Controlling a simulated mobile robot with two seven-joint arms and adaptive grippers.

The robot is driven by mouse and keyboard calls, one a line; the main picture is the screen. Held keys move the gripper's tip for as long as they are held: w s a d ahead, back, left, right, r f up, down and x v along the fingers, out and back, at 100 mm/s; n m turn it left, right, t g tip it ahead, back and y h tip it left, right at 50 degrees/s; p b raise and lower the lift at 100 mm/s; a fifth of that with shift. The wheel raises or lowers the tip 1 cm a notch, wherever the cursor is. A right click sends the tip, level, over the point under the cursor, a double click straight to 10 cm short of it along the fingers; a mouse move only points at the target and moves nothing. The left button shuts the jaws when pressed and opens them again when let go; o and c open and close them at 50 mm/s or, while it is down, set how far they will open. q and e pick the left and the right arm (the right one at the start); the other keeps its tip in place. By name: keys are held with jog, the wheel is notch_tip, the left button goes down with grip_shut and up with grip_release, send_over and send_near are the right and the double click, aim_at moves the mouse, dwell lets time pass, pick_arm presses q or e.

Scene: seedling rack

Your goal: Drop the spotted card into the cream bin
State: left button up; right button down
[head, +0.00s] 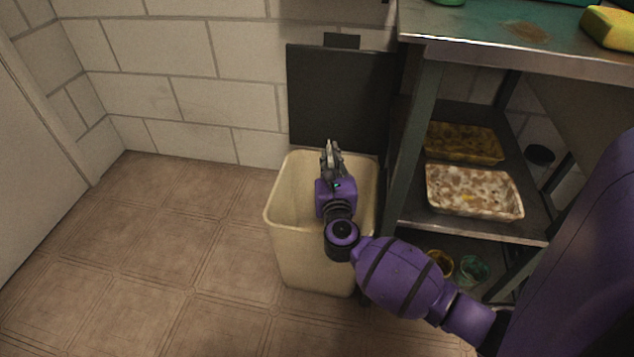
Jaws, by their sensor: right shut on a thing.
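The cream bin (306,262) stands upright on the floor, left of the metal rack, with its open top facing up. My right gripper (331,147) reaches over the bin from the right, with its fingers above the far part of the opening. It is shut on a thin thing, seemingly the spotted card. The card itself is hidden by the fingers or seen edge-on, and I cannot make out its spots. The inside bottom of the bin is mostly hidden by my gripper and wrist. My left gripper is out of view.
A dark panel (335,95) stands against the white block wall behind the bin. The metal rack (480,228) at the right holds two mottled trays, with cups below. A yellow sponge (612,27) lies on its top. The tiled floor (150,250) at left is clear.

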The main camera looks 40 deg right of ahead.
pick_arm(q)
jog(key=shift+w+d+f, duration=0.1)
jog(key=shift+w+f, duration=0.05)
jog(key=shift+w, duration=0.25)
pick_arm(e)
jog(key=shift+f, duration=0.15)
jog(key=c, duration=1.8)
grip_release()
jog(key=shift+o, duration=0.2)
jog(key=shift+s+a+f, duration=0.1)
jog(key=shift+s+a, duration=0.25)
jog(key=shift+s, duration=0.05)
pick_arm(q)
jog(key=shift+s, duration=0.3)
pick_arm(e)
jog(key=v, duration=1.1)
